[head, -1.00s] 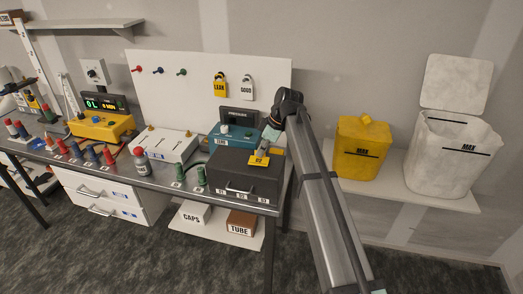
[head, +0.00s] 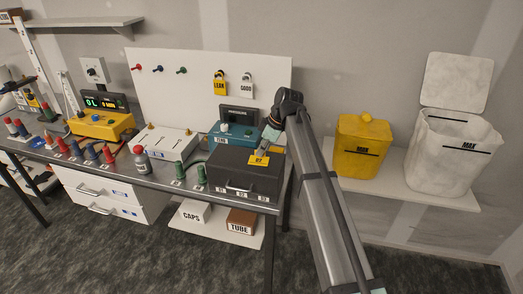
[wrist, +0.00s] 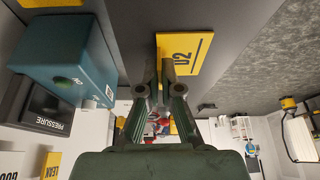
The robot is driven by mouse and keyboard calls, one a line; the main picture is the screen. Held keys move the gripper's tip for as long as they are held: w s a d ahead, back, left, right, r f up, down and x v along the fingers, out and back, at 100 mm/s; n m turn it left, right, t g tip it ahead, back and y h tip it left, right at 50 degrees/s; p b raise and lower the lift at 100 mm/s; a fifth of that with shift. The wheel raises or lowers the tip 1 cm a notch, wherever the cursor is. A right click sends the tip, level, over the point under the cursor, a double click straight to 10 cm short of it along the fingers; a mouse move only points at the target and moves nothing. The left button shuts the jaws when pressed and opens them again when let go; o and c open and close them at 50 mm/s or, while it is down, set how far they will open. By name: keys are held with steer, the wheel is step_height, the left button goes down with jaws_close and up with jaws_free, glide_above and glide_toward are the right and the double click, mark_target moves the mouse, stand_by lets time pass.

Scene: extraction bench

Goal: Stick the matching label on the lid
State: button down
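A yellow label (head: 258,161) lies flat against the top of the dark grey box (head: 233,165), on its right part. In the wrist view the label (wrist: 193,48) has dark lettering that looks like "U2", partly covered by a finger. My gripper (head: 266,148) is low over the lid at the label. In the wrist view the fingertips of my gripper (wrist: 159,55) are close together at the label's left edge. I cannot tell whether they grip it or stand slightly apart.
A teal pressure device (head: 233,134) stands just behind the box and close to my gripper in the wrist view (wrist: 65,60). A yellow bin (head: 361,148) stands right.

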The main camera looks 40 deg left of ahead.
steer(key=c, duration=1.2)
jaws_free()
steer(key=shift+c, duration=0.2)
steer(key=shift+r, duration=0.1)
steer(key=v, duration=1.2)
steer(key=shift+c, duration=0.3)
